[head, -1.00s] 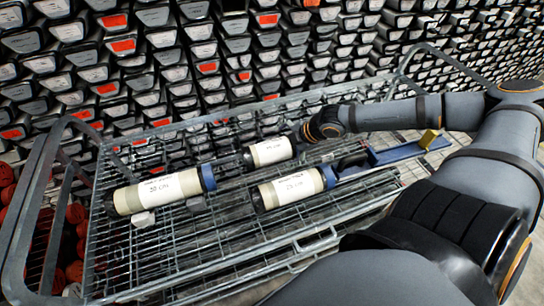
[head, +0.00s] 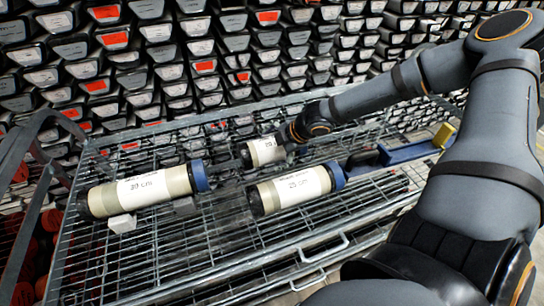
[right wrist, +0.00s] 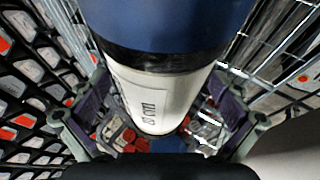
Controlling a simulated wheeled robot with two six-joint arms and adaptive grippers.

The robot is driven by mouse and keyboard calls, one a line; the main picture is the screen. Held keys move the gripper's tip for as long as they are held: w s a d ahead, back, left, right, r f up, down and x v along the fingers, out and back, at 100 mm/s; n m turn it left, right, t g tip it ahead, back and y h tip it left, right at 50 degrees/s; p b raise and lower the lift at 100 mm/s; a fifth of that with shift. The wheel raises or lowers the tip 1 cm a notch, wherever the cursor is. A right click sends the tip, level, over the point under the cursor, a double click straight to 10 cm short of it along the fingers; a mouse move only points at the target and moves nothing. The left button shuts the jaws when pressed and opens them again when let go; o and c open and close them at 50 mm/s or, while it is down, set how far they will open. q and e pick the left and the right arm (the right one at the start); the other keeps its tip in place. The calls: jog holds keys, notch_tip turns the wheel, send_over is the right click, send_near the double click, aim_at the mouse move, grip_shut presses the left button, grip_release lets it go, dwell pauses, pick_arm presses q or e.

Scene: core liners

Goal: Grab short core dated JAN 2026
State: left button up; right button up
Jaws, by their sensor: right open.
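Three core liners lie on the wire rack. The back one (head: 264,152) is the shortest in view, and its date is too small to read. A longer one marked 30 cm (head: 150,187) lies at left, and one marked 25 cm (head: 297,188) lies in front at centre. My right gripper (head: 293,138) is at the right end of the back core and hides that end. In the right wrist view, this core (right wrist: 155,92) with its blue end passes between the open fingers (right wrist: 155,122). Contact cannot be told. My left gripper is not in view.
The wire rack (head: 215,250) has a raised metal rim. A blue holder with a yellow block (head: 444,134) lies at the right of the rack. Stacked core trays (head: 160,60) fill the wall behind. The rack front is clear.

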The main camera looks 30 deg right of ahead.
aim_at(272, 139)
jog(key=shift+w+r, duration=0.1)
jog(key=c, duration=1.8)
jog(key=shift+o, duration=0.2)
notch_tip(272, 139, up, 4)
jog(key=p, duration=0.3)
jog(key=shift+d+p, duration=0.1)
jog(key=shift+p, duration=0.3)
jog(key=p+v, duration=0.4)
jog(key=p, duration=0.2)
jog(key=shift+r, duration=0.2)
jog(key=s+d+r+p, duration=0.1)
jog(key=s+p, duration=0.4)
jog(key=p, duration=0.5)
jog(key=s+d+r+p, duration=0.2)
jog(key=s+r+p, duration=0.2)
jog(key=p, duration=0.7)
jog(key=shift+s+d+p, duration=0.25)
jog(key=shift+s+p, duration=0.05)
jog(key=shift+s, duration=0.75)
